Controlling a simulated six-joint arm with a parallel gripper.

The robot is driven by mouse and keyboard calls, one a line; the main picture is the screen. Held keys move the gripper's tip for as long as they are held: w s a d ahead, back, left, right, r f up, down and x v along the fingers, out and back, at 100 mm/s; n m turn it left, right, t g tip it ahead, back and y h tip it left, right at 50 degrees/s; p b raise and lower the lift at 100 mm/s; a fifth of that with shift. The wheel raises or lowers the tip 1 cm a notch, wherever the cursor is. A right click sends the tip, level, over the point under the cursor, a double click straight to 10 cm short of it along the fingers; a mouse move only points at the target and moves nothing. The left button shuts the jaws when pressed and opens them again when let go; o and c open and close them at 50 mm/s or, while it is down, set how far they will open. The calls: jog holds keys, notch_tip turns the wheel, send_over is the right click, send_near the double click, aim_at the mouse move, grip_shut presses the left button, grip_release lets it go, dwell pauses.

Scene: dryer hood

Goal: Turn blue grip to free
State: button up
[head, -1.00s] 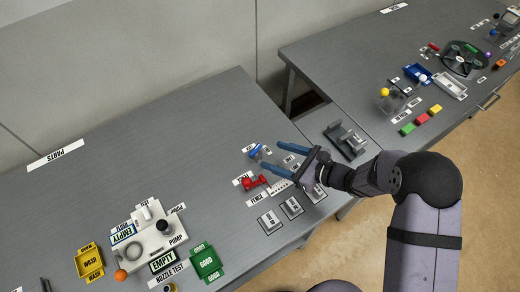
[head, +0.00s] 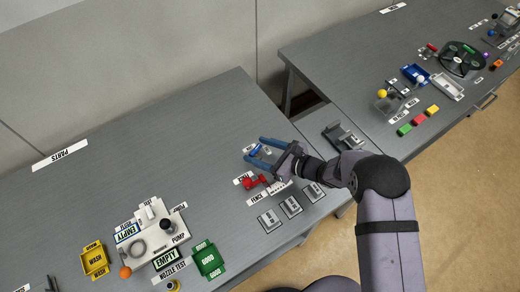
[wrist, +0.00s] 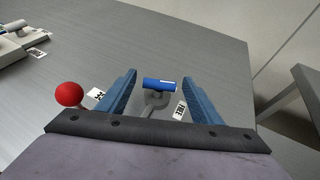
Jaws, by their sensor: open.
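In the head view the blue grip (head: 255,150) shows near the tips of my gripper (head: 254,149). My gripper (wrist: 155,88) is open, with one blue finger on each side of the grip. In the wrist view I see a gap between the grip and each finger.
A red-knobbed part (head: 254,182) stands close beside my gripper; its red ball (wrist: 69,94) is left of the fingers in the wrist view. Several grey blocks (head: 291,207) lie nearer the front edge. A dark grey fixture (head: 343,136) stands to the right.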

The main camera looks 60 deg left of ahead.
jog(key=shift+c, duration=0.6)
jog(key=c, duration=0.9)
jog(key=shift+c, duration=0.2)
jog(key=shift+s, duration=0.1)
jog(key=shift+s+m+t+y+b, duration=0.2)
jog(key=shift+m+t+y+b, duration=0.3)
jog(key=shift+m+t+b, duration=0.5)
jog(key=shift+s+m+t+b, duration=0.1)
jog(key=shift+m+t+b, duration=0.75)
jog(key=shift+m+t, duration=0.5)
jog(key=shift+t, duration=0.25)
jog(key=o, duration=1.1)
jog(key=shift+c, duration=0.2)
